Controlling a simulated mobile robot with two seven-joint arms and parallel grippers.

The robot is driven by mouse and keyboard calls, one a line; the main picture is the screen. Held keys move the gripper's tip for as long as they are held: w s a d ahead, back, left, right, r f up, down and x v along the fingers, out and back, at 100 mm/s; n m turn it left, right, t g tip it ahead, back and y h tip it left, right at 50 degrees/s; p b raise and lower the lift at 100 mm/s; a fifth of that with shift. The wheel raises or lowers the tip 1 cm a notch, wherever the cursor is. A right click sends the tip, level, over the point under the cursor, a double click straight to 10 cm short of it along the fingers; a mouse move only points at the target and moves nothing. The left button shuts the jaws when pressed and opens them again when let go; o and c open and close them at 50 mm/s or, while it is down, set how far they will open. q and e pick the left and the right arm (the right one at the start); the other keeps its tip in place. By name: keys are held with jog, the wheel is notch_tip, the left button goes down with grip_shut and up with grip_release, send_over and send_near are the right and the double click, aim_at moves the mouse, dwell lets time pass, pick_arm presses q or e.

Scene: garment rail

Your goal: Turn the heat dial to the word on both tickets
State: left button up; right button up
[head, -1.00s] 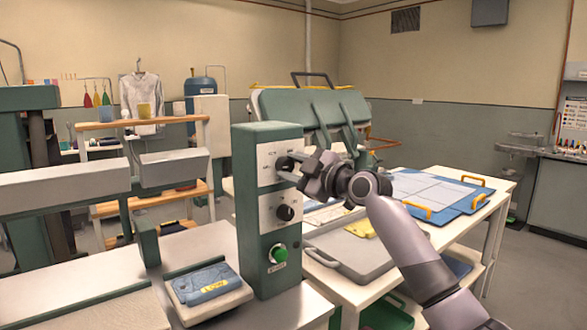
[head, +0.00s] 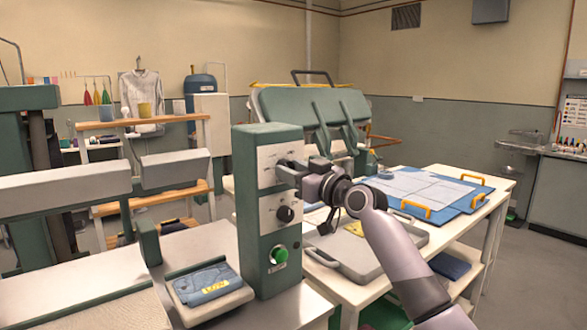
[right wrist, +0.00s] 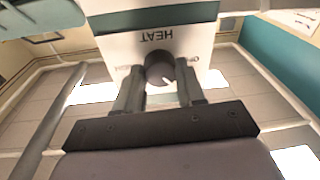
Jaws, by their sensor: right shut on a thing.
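The green control post (head: 252,215) carries an upper panel with the heat dial (right wrist: 160,68), a dark round knob with a white pointer mark. The word HEAT shows upside down beside it in the right wrist view; the smaller words around it are partly hidden. My right gripper (head: 287,172) is at this upper panel, its fingers (right wrist: 160,84) shut on the dial from both sides. A yellow ticket (head: 216,287) lies on folded blue cloth (head: 200,277); its lettering is too small to read surely now. My left gripper is out of view.
Below the heat dial are a second dark dial (head: 285,214) and a green button (head: 279,255). A grey tray (head: 354,262) with something yellow (head: 354,229) lies right of the post, under my arm. A blue board (head: 462,198) lies behind.

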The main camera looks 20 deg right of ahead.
jog(key=shift+f+m, duration=0.1)
jog(key=shift+m, duration=0.9)
jog(key=o, duration=1)
jog(key=shift+o, duration=0.2)
jog(key=shift+s, duration=0.1)
jog(key=b+v, duration=0.1)
jog(key=v, duration=0.6)
